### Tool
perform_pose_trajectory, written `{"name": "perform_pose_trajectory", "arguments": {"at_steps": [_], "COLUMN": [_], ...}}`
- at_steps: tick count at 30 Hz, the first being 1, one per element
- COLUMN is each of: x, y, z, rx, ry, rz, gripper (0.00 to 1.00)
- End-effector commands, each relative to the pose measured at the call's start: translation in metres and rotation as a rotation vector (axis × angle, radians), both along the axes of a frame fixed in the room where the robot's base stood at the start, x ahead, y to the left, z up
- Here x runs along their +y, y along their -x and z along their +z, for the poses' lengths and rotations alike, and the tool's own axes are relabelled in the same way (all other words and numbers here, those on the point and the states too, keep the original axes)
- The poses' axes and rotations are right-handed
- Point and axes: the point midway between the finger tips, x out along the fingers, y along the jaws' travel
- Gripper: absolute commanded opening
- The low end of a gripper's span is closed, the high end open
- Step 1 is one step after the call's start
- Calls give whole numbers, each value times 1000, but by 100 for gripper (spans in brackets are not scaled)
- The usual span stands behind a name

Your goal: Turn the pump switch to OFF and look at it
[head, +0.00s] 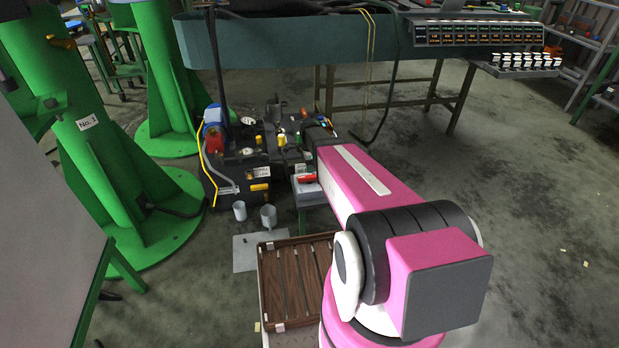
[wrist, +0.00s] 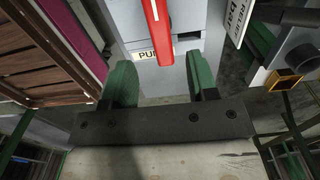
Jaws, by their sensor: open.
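The pump switch has a red handle (head: 307,178) on a grey box (head: 308,194), left of my pink arm in the head view. In the wrist view the red handle (wrist: 158,32) carries a white line and runs nearly upright in the picture, slightly tilted. Its lower end partly covers a label (wrist: 148,56) on the grey box face, of which only "PU" reads. My gripper (wrist: 162,80) is open, with green fingers on either side below the handle's lower end and nothing between them. The ON and OFF marks cannot be read.
A dark machine (head: 245,165) with gauges and a yellow hose stands left of the switch box. Grey cups (head: 268,216) stand in front of it. A slatted wooden crate (head: 263,285) lies near my base. Green columns (head: 105,150) stand at left.

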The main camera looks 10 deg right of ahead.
Motion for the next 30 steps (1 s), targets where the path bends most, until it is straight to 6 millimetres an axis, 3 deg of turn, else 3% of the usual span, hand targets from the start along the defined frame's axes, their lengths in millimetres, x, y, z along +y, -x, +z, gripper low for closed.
{"name": "perform_pose_trajectory", "arguments": {"at_steps": [6,12,25,27,30], "x": [0,0,0,0,0], "y": [-1,-1,0,0,0], "z": [-39,-62,-70,-70,-70], "rx": [1,0,-1,-1,-1], "ry": [1,1,1,1,1], "rz": [1,1,1,1,1], "gripper": [53,53,53,30,4]}}
